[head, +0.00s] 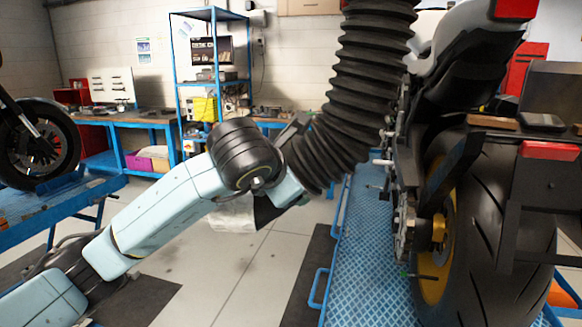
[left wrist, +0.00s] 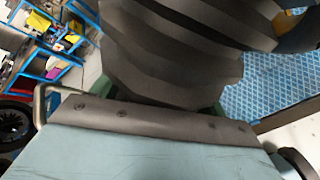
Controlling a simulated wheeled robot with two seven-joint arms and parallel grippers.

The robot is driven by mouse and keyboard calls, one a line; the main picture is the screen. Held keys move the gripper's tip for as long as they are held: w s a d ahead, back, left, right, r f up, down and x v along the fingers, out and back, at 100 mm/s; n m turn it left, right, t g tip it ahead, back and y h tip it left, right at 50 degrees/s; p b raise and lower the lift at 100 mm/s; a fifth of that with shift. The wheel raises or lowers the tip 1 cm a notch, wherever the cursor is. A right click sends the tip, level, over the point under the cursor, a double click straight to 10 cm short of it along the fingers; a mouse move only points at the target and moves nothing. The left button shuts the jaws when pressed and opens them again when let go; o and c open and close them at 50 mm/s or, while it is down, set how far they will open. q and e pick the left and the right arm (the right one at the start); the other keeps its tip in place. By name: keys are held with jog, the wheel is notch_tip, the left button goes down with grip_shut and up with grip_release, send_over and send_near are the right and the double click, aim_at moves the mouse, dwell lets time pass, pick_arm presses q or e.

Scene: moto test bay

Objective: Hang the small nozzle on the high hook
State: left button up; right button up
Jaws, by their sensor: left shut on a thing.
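A thick black ribbed hose (head: 370,75) hangs from the top of the head view and bends down to the left. Its lower end is at my left gripper (head: 296,168). The gripper is shut on this hose end, mostly hidden behind the ribs. In the left wrist view the ribbed hose (left wrist: 175,50) fills the space before the gripper (left wrist: 155,100), with small green parts at either side. I cannot make out the small nozzle as a separate shape. The high hook is not in view. My right gripper is not in view.
A motorcycle with a large rear wheel (head: 490,230) stands on a blue lift (head: 370,245) at right, close to the hose. A blue shelf rack (head: 212,60) and workbench (head: 130,118) stand behind. Another motorcycle wheel (head: 35,145) is at left. Grey floor (head: 225,285) is open between.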

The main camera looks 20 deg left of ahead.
pick_arm(q)
notch_tip(320, 180, up, 29)
jog(key=w+p, duration=0.2)
jog(key=p, duration=0.6)
jog(key=s+a+r+n+y+p, duration=0.1)
jog(key=s+r+p, duration=0.35)
jog(key=r, duration=1.05)
jog(key=s+a+r+n+y+p, duration=0.1)
jog(key=s+a+r, duration=0.1)
jog(key=s+r, duration=0.9)
jog(key=a+r, duration=0.1)
jog(key=a, duration=0.1)
jog(key=shift+s+a+r, duration=0.35)
jog(key=shift+a+r, duration=0.05)
